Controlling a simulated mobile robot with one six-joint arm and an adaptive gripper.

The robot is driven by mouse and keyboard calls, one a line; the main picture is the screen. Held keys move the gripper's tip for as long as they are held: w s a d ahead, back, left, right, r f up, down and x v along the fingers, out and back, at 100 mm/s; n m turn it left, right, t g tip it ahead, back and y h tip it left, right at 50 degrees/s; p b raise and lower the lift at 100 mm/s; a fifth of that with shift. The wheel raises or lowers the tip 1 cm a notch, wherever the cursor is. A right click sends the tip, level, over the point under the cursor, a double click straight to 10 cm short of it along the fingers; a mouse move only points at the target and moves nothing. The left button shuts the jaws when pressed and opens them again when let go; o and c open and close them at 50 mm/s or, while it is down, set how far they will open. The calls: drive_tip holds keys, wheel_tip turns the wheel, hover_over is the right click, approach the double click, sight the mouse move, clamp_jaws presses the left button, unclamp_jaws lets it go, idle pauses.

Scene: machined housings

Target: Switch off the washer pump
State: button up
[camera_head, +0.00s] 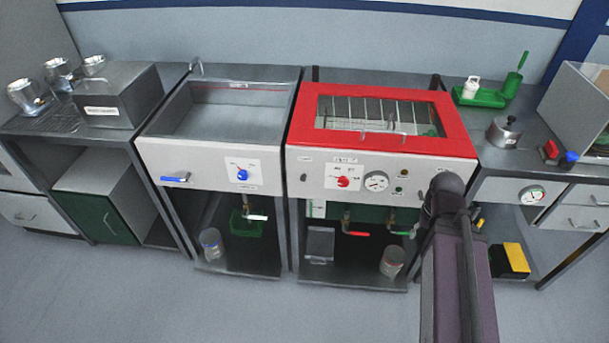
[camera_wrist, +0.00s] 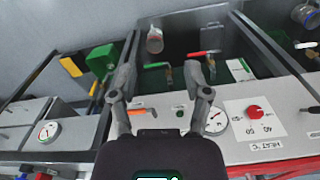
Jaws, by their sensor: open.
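The washer is the unit with the red-framed lid (camera_head: 455,128), and its light front panel (camera_head: 325,172) carries a red knob (camera_head: 343,182), a dial gauge (camera_head: 376,181) and small controls. In the wrist view the panel is upside down, with the red knob (camera_wrist: 254,111) marked for heat, a green button or lamp (camera_wrist: 180,111) and a small orange piece (camera_wrist: 137,111), perhaps a switch. My gripper (camera_wrist: 161,78) is open and empty in front of this panel. In the head view my arm covers the panel's right end and my gripper is hidden.
Red-handled (camera_head: 356,233) and green-handled (camera_head: 401,233) valves hang below the washer panel. A sink unit with a blue knob (camera_head: 242,174) stands left. A bench with a kettle-like pot (camera_head: 504,132) and another gauge (camera_head: 531,195) stands right. Floor in front is clear.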

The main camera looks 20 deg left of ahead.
drive_tip(key=shift+w+a, duration=0.1)
drive_tip(key=shift+w, duration=0.05)
drive_tip(key=c, duration=0.7)
drive_tip(key=shift+w+a+r, duration=0.15)
drive_tip(key=shift+w+a, duration=0.1)
drive_tip(key=shift+w, duration=0.05)
clamp_jaws()
drive_tip(key=w+a+r+p, duration=0.2)
drive_tip(key=w+a, duration=0.4)
drive_tip(key=a, duration=0.5)
drive_tip(key=w+a+r+t+y+p, duration=0.1)
drive_tip(key=w+a+r+p, duration=0.2)
drive_tip(key=w+a, duration=0.4)
drive_tip(key=w+a+r+t+y+p, duration=0.1)
drive_tip(key=w+a, duration=0.6)
drive_tip(key=a, duration=1)
drive_tip(key=shift+a+r+p, duration=0.15)
drive_tip(key=shift+r+p, duration=0.5)
drive_tip(key=shift+r, duration=0.2)
